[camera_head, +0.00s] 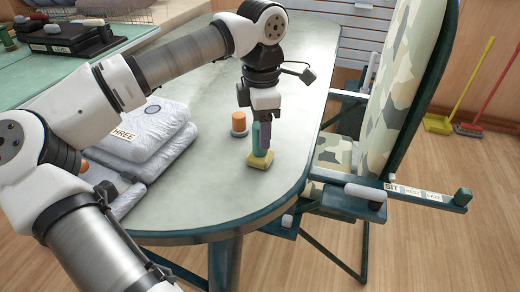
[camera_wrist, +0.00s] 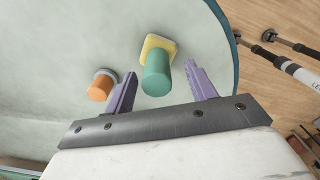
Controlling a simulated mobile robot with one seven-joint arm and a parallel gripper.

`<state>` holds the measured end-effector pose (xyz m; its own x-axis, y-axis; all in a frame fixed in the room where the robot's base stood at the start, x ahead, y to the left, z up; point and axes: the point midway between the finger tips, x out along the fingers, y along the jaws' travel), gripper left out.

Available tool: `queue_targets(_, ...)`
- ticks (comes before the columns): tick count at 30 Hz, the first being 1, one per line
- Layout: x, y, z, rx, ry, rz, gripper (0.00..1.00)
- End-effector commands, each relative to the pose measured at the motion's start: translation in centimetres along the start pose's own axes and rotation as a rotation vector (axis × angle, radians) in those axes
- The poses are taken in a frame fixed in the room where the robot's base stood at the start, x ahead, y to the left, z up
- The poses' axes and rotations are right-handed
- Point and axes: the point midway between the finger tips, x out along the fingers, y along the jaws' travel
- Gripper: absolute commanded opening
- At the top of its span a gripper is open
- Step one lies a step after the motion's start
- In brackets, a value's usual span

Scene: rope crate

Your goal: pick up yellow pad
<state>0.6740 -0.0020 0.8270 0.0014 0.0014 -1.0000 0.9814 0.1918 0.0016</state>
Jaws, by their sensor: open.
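The yellow pad (camera_head: 261,161) lies on the pale table near its right edge. A green cylinder (camera_head: 256,134) stands upright on it; whether the two are joined I cannot tell. In the wrist view the yellow pad (camera_wrist: 158,40) shows behind the green cylinder (camera_wrist: 157,74). My gripper (camera_head: 264,150) points down over the pad, its purple fingers close to the green cylinder. In the wrist view my open gripper (camera_wrist: 161,69) has one finger on each side of the cylinder, with gaps showing on both sides. The head view hides part of the cylinder behind a finger.
An orange cylinder on a grey base (camera_head: 239,124) stands just left of the pad. White stacked packages (camera_head: 150,135) lie at the table's left. A camouflage chair (camera_head: 398,85) stands close against the right edge. The table's front part is clear.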

Motion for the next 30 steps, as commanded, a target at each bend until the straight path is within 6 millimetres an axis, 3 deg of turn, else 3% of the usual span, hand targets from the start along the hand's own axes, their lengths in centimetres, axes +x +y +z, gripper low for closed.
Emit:
queue_targets(9, 4.4, 0.3, 0.0, 0.002, -0.002, -0.002, 0.56)
queue_targets(16, 4.5, 0.3, 0.0, 0.001, -0.002, -0.001, 0.56)
queue_targets(27, 4.5, 0.3, 0.0, 0.001, -0.002, -0.001, 0.07)
queue_targets(30, 4.5, 0.3, 0.0, 0.001, -0.002, -0.001, 0.00)
